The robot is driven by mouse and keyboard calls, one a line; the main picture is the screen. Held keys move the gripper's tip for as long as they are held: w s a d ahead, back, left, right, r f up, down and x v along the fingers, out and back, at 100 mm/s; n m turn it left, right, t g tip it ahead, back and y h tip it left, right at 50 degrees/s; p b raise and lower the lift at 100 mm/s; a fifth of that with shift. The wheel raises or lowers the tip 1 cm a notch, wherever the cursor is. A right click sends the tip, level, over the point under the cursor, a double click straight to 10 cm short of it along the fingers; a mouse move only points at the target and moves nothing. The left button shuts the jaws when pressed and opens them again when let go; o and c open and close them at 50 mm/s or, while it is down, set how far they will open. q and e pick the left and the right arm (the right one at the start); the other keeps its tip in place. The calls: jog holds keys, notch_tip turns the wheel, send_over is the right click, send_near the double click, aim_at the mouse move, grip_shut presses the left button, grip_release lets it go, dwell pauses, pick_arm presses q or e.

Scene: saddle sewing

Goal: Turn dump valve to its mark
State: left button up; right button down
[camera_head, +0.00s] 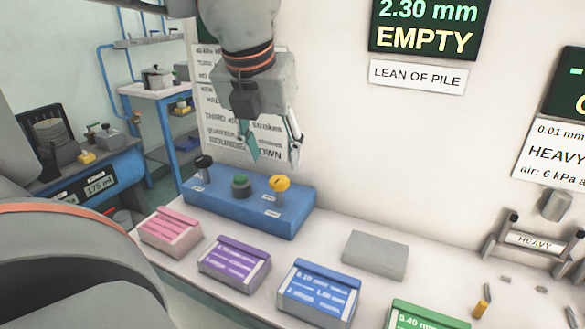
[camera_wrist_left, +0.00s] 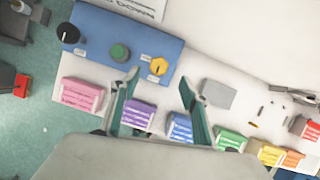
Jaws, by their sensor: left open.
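A blue control box (camera_head: 225,205) stands on the white bench against the wall. On it are a black-knobbed lever (camera_head: 203,165), a green button-like knob (camera_head: 240,184) and a yellow knob (camera_head: 279,184). Their labels are too small to read, so I cannot tell which is the dump valve. My left gripper (camera_head: 271,152) is open and empty, pointing down above the box near the yellow and green knobs. In the left wrist view, the yellow knob (camera_wrist_left: 158,66) shows between and beyond the open fingers, and the green knob (camera_wrist_left: 119,53) lies left of them. Neither is touched.
Pink (camera_head: 170,232), purple (camera_head: 234,264) and blue (camera_head: 318,291) cases line the bench front. A grey block (camera_head: 375,255) lies to the right. A sign reading EMPTY (camera_head: 425,28) hangs above. Blue shelving (camera_head: 160,95) stands at the back left.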

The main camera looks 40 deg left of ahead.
aim_at(279, 180)
pick_arm(q)
jog(key=x, duration=0.2)
jog(key=shift+s+a+f, duration=0.1)
jog(key=shift+s+f, duration=0.1)
jog(key=shift+f, duration=0.2)
jog(key=x, duration=0.3)
jog(key=shift+w+f+b, duration=0.2)
jog(key=shift+f+b, duration=0.05)
jog(key=shift+b, duration=0.15)
jog(key=shift+w+a+f, duration=0.1)
jog(key=shift+w+f, duration=0.1)
jog(key=shift+f, duration=0.25)
pick_arm(e)
jog(key=shift+a+r, duration=0.1)
jog(key=shift+a, duration=0.05)
pick_arm(q)
jog(key=c, duration=1.1)
pick_arm(e)
jog(key=shift+s, duration=0.15)
